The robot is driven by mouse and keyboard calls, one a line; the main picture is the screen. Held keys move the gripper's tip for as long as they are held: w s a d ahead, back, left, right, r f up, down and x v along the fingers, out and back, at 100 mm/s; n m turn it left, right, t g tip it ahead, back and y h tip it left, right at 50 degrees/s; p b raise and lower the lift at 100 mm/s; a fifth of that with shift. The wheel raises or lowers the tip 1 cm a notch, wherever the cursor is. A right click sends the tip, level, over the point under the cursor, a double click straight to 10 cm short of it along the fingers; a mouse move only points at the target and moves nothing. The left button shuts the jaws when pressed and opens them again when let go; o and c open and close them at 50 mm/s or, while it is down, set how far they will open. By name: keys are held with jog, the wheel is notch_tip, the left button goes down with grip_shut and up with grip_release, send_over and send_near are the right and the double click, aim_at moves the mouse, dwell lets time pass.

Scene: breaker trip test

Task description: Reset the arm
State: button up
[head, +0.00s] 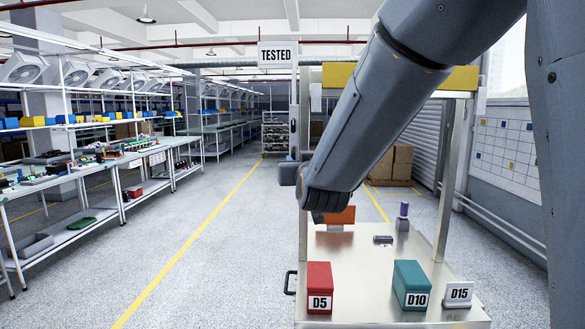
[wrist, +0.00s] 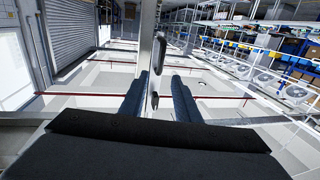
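My arm (head: 370,110) reaches down from the upper right in the head view, its lower end above the back left of a metal workbench (head: 375,275). My gripper (wrist: 158,88) shows in the wrist view as two dark blue fingers standing apart, with no held object visible between them. In the head view I cannot make out the fingers. On the bench stand a red block (head: 319,278) by a D5 label, a teal block (head: 409,278) by a D10 label, and a white D15 label (head: 458,294) with no block by it.
An orange piece (head: 337,216), a small dark part (head: 382,239) and a purple-topped item (head: 403,216) are farther back on the bench. Metal posts (head: 449,180) frame it. A TESTED sign (head: 276,55) hangs behind. Shelving (head: 85,165) lines the left; the aisle (head: 215,235) is clear.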

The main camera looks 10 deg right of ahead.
jog(key=s+d+f+g, duration=0.1)
jog(key=s+f+g, duration=0.25)
jog(key=f, duration=0.45)
jog(key=s+d+f+g, duration=0.1)
jog(key=s+f+g, duration=0.25)
jog(key=f, duration=0.35)
jog(key=s+d+f+g+b, duration=0.1)
jog(key=s+f+g, duration=0.3)
jog(key=s+f, duration=0.6)
jog(key=s+d+f+g+b, duration=0.2)
jog(key=s+f+g, duration=0.3)
jog(key=s+f, duration=0.6)
jog(key=shift+s+d+g+b, duration=0.3)
jog(key=shift+s+b, duration=0.6)
jog(key=shift+s, duration=0.2)
